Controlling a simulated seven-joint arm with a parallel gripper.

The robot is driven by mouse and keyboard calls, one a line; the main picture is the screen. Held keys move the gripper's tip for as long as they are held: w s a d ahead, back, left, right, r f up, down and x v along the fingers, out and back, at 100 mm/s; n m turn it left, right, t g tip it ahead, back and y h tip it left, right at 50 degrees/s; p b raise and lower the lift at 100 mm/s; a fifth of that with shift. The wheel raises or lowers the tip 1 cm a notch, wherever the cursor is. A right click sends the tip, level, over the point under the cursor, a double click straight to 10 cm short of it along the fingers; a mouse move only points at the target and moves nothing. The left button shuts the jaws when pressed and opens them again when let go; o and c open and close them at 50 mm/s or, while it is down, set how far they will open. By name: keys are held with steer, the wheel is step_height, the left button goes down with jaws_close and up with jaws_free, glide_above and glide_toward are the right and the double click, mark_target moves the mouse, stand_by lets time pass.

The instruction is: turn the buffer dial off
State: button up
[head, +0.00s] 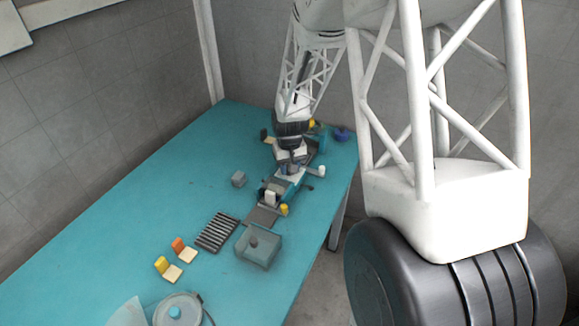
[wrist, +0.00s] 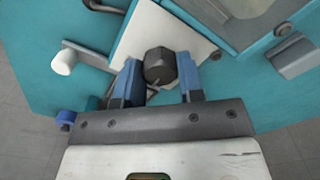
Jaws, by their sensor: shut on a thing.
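The dial (wrist: 158,66) is a dark, faceted knob on a tilted white plate (wrist: 190,22) in the wrist view. My gripper (wrist: 158,78) has its two blue fingers on either side of the knob and is shut on it. In the head view my gripper (head: 290,165) is low over the machine at the far right part of the table, and the dial is hidden there behind it. I cannot read any mark showing the dial's setting.
The teal table (head: 130,210) is clear on its left side. A white round knob (wrist: 64,62) sticks out beside the plate.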

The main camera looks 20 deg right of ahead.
steer(key=shift+m, duration=0.4)
steer(key=o, duration=0.9)
steer(key=shift+r, duration=0.15)
steer(key=shift+r, duration=3.8)
